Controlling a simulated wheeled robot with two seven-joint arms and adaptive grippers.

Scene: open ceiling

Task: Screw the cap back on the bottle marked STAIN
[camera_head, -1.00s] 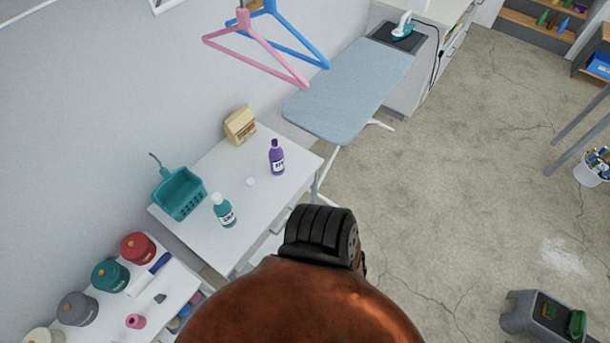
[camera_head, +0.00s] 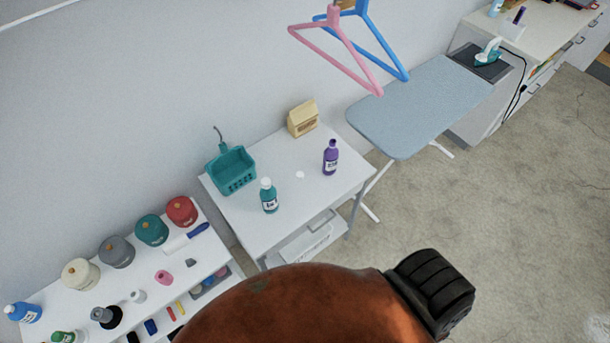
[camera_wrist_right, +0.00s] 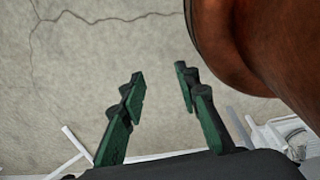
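Two bottles stand upright on the white table. One is a purple bottle (camera_head: 331,160) with a pale label and a narrow purple neck, at the right. The other is a teal bottle (camera_head: 268,199) with a white top, at the front. Their labels are too small to read clearly. A small white cap (camera_head: 300,175) lies on the tabletop between them, apart from both. My right gripper (camera_wrist_right: 160,75) shows in the right wrist view, with its green fingers spread and nothing between them, over bare floor. My left gripper is not in view.
The white table (camera_head: 285,222) also holds a teal basket (camera_head: 232,170) and a tan carton (camera_head: 303,118). An ironing board (camera_head: 420,105) stands to the right, with hangers (camera_head: 345,55) above. A shelf unit with several jars is at left. The table's front middle is clear.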

